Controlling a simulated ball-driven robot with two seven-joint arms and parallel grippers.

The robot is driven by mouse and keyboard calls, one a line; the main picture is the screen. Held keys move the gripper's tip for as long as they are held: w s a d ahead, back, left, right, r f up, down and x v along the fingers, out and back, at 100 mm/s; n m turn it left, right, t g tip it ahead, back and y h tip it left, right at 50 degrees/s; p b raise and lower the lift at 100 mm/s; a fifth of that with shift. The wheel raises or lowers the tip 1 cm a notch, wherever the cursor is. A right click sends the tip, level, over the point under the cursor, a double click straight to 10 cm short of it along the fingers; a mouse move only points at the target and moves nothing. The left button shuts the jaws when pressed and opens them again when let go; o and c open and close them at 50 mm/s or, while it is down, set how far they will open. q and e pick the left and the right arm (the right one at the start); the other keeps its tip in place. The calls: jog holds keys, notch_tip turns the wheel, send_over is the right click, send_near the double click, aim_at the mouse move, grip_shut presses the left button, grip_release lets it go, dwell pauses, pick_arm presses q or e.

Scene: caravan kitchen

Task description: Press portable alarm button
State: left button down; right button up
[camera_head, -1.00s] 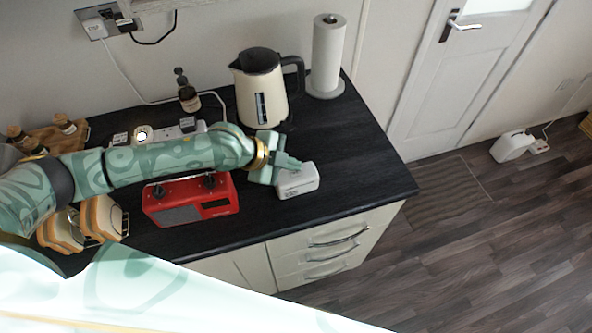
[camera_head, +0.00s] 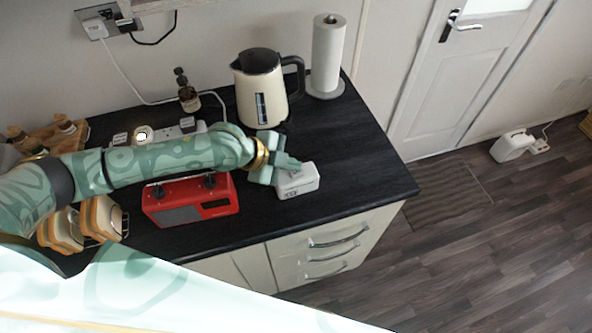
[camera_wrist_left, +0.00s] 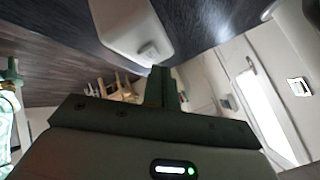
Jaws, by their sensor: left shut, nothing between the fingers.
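The portable alarm is a small white box (camera_head: 298,181) on the dark worktop, near its front edge and right of the red radio. My left gripper (camera_head: 292,163) is shut and empty, with its fingertips at the top of the box in the head view. In the left wrist view the white box (camera_wrist_left: 130,22) has a small raised button (camera_wrist_left: 149,50) on one face. The shut fingers (camera_wrist_left: 161,78) appear close to the button there. I cannot tell whether they touch it. My right gripper is not in view.
A red radio (camera_head: 190,204) stands left of the box, below my left arm. A cream kettle (camera_head: 262,92) and a paper towel roll (camera_head: 327,55) stand behind. A toast rack (camera_head: 100,218) is at the left. The worktop's right end (camera_head: 370,170) is clear.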

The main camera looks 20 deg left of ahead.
aim_at(292, 174)
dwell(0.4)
pick_arm(q)
jog(key=shift+f, duration=0.4)
jog(key=shift+f, duration=0.2)
dwell(0.3)
jog(key=shift+r+p, duration=0.6)
jog(key=shift+r, duration=0.05)
notch_tip(292, 174, up, 6)
jog(key=p, duration=0.6)
